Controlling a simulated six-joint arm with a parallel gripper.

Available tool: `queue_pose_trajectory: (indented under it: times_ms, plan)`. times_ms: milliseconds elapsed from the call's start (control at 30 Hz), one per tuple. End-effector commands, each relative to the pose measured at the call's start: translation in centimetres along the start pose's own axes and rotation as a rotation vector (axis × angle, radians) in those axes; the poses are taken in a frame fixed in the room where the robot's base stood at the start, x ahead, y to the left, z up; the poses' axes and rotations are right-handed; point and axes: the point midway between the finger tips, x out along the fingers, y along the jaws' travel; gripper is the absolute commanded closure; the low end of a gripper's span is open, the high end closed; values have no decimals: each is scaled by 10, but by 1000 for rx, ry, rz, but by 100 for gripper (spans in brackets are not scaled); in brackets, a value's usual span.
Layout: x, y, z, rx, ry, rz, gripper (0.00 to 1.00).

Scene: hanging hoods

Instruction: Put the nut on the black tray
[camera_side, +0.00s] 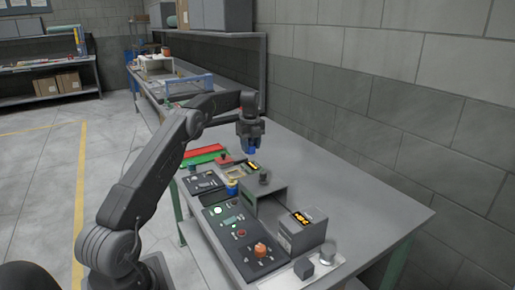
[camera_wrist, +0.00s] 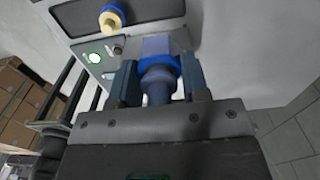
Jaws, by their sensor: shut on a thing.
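My gripper (camera_side: 250,143) is above the workbench, pointing down, shut on a blue piece (camera_side: 251,151). In the wrist view the blue piece (camera_wrist: 160,66) sits between the two fingers of my gripper (camera_wrist: 160,82), with a rounded blue band. It looks like the nut, but its full shape is partly hidden by the fingers. Flat black panels lie on the bench: one at the back (camera_side: 204,181) and a longer one with buttons (camera_side: 230,222). I cannot tell which dark piece is the black tray.
A grey hood-like box (camera_side: 268,199) stands below my gripper, with a small dark cylinder on top. A blue-and-yellow knob (camera_side: 232,187) is left of it. A grey box with an orange display (camera_side: 302,231) stands nearer. The bench's right side (camera_side: 375,205) is bare, beside a block wall.

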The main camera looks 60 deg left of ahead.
Motion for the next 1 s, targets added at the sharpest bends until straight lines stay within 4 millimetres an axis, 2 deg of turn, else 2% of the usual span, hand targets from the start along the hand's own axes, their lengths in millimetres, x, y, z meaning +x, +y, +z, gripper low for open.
queue_pose_trajectory:
  times_ms: [500, 767, 1000]
  plan:
    - [66, 0, 0, -1, 1, 1, 92]
    - [83, 0, 0, -1, 0, 0, 92]
    - [109, 0, 0, -1, 0, -1, 92]
